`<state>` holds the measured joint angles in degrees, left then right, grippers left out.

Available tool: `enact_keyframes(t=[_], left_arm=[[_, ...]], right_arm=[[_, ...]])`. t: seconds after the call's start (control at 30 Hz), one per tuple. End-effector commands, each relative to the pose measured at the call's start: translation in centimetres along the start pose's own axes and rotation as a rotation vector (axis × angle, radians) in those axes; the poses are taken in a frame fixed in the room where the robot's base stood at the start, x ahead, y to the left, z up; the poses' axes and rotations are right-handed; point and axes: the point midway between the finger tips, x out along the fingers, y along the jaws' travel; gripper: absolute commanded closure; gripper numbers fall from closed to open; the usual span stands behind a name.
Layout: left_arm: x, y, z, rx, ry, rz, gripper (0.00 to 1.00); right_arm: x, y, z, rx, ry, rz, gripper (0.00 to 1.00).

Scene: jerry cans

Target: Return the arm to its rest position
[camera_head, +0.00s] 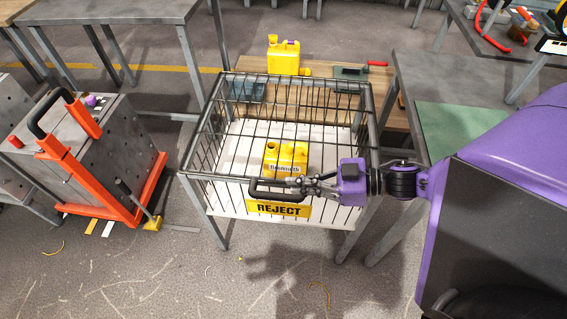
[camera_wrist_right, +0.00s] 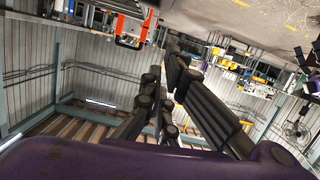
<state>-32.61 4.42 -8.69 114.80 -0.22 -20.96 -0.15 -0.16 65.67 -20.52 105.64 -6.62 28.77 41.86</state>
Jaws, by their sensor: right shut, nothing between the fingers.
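My right gripper (camera_head: 295,183) reaches in from the right in the head view, above the front of a wire basket (camera_head: 189,172) near its black handle. Its fingers are shut and empty, and they also show shut in the right wrist view (camera_wrist_right: 165,100). My purple right arm (camera_head: 510,140) fills the right side of the head view. A yellow jerry can (camera_head: 284,158) stands inside the basket, apart from the fingers. The basket has a yellow REJECT sign (camera_head: 278,209) on its front. My left gripper is not in view.
A second yellow jerry can (camera_head: 284,57) stands on a wooden surface (camera_head: 330,83) behind the basket. A grey table with a green mat (camera_head: 465,127) lies on the right, under my arm. An orange-framed cart (camera_head: 75,150) stands on the left.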

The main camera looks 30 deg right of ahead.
Motion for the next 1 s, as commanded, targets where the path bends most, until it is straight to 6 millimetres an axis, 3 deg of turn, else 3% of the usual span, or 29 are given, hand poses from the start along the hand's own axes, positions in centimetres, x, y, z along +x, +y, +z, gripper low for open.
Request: enact_keyframes(t=[0.1,0.3,0.67,0.87,1.0], left_arm=[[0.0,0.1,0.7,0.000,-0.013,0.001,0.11],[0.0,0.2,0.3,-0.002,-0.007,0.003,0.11],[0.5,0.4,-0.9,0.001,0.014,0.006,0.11],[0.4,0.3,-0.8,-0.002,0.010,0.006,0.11],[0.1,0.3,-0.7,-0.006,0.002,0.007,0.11]], right_arm=[[-2.5,0.0,0.1,-0.001,-0.003,0.000,1.00],[-4.9,-0.1,0.1,-0.001,-0.001,0.000,1.00],[-5.4,0.0,0.0,-0.012,0.001,0.001,1.00],[-5.4,2.0,2.4,-0.132,-0.108,0.089,1.00],[-5.4,2.5,5.5,-0.173,-0.215,0.232,1.00]])
